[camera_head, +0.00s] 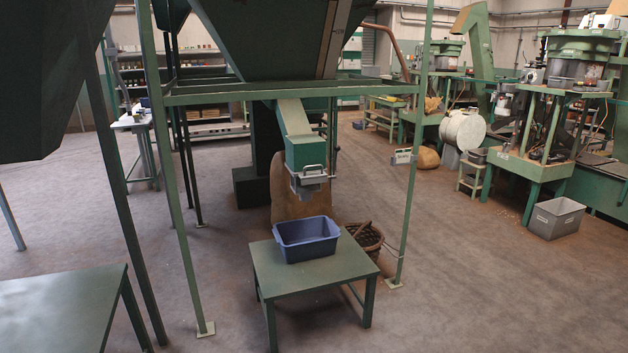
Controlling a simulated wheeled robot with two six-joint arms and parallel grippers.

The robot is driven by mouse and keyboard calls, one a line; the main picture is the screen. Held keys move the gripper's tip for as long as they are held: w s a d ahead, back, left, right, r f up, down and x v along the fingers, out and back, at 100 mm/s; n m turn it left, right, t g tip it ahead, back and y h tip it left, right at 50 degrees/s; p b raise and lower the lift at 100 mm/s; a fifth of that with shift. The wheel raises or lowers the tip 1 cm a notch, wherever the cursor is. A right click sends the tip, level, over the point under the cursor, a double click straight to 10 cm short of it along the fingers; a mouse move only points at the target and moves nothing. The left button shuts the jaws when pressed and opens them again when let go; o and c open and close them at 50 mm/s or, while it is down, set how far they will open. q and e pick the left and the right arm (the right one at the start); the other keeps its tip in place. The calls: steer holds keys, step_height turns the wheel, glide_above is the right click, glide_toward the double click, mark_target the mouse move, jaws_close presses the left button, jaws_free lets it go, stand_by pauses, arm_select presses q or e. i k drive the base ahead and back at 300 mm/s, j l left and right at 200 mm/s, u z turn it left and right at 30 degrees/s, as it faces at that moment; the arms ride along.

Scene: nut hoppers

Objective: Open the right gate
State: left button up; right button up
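The right hopper (270,40) is a large green funnel on a green frame, at the top middle of the head view. A chute (293,118) slopes down from it to a green spout (306,151). The right gate (309,178) is a grey metal piece with a handle at the spout's lower end. I cannot tell for sure whether it is open or shut. A blue bin (307,240) stands below the gate on a small green table (345,262); it looks empty. Neither of my grippers is in view.
Thin green frame posts (412,190) stand on both sides of the small table. A wicker basket (366,238) is behind it. Another green hopper (40,80) and a green table (60,310) are at left. Open floor lies at front right.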

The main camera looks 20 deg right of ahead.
mark_target(311, 178)
steer(key=i+l+z, duration=0.2)
steer(key=i+l, duration=0.5)
steer(key=i, duration=0.15)
